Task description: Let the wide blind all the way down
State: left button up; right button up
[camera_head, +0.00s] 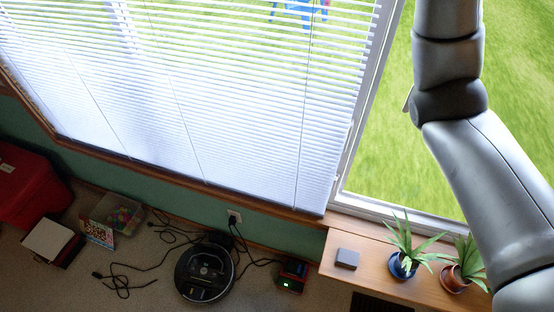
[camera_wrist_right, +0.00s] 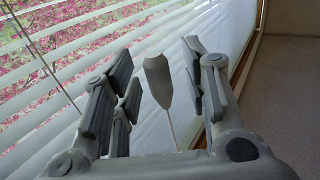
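The wide white blind (camera_head: 200,100) covers the big window in the head view. Its upper slats show gaps with grass behind; its lower part looks denser. Its bottom edge lies along the wooden sill, and I cannot tell if it touches. The blind also shows in the right wrist view (camera_wrist_right: 45,110). The gripper is open, with visible gaps on both sides of the tassel. My right gripper is outside the head view. My left gripper is in neither view.
A wooden ledge (camera_head: 375,284) at lower right carries a small grey box (camera_head: 347,259) and two potted plants (camera_head: 405,260). A round black robot vacuum (camera_head: 204,272), cables, a toy bin (camera_head: 118,214) and a red box (camera_head: 30,185) lie on the floor.

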jog(key=shift+s, duration=0.1)
jog(key=b+v, duration=0.2)
jog(key=v, duration=0.3)
jog(key=shift+r, duration=0.1)
dwell(0.5)
